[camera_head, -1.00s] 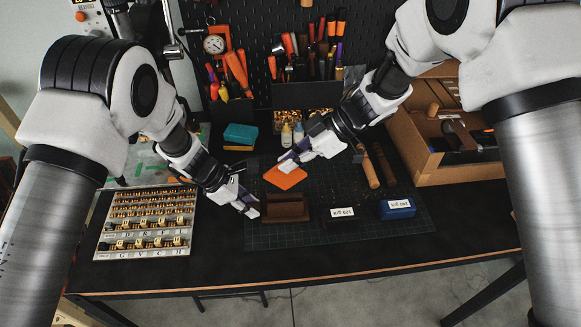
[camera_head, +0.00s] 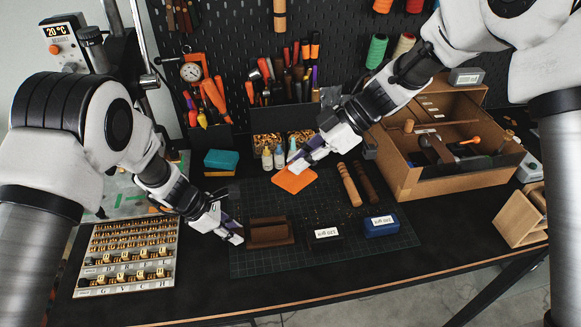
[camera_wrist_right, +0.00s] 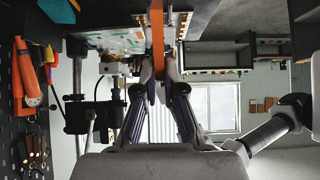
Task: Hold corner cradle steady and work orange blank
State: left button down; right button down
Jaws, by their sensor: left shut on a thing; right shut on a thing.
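The brown corner cradle (camera_head: 270,239) sits on the dark green cutting mat (camera_head: 262,266). My left gripper (camera_head: 237,236) is shut on the cradle's left end, with its fingertips low beside the mat. The flat orange blank (camera_head: 294,181) is held behind and slightly right of the cradle, apart from it. My right gripper (camera_head: 302,165) is shut on the blank's back edge. In the right wrist view the blank (camera_wrist_right: 158,38) shows edge-on as a thin orange strip between the fingertips (camera_wrist_right: 158,75). The held edge is hidden by the fingers.
A black labelled block (camera_head: 325,244) and a blue labelled block (camera_head: 381,227) stand right of the cradle. Wooden-handled tools (camera_head: 350,187) lie behind them. A letter-type tray (camera_head: 127,259) is at left. Small bottles (camera_head: 279,157) and a cardboard box (camera_head: 402,178) stand behind. The mat's front is clear.

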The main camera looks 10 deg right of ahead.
pick_arm(q)
jog(key=c, duration=0.9)
grip_release()
jog(key=shift+s+f, duration=0.15)
jog(key=shift+f, duration=0.1)
jog(key=shift+r, duration=0.15)
jog(key=v, duration=1.2)
jog(key=shift+w+d, duration=0.1)
jog(key=shift+w, duration=0.1)
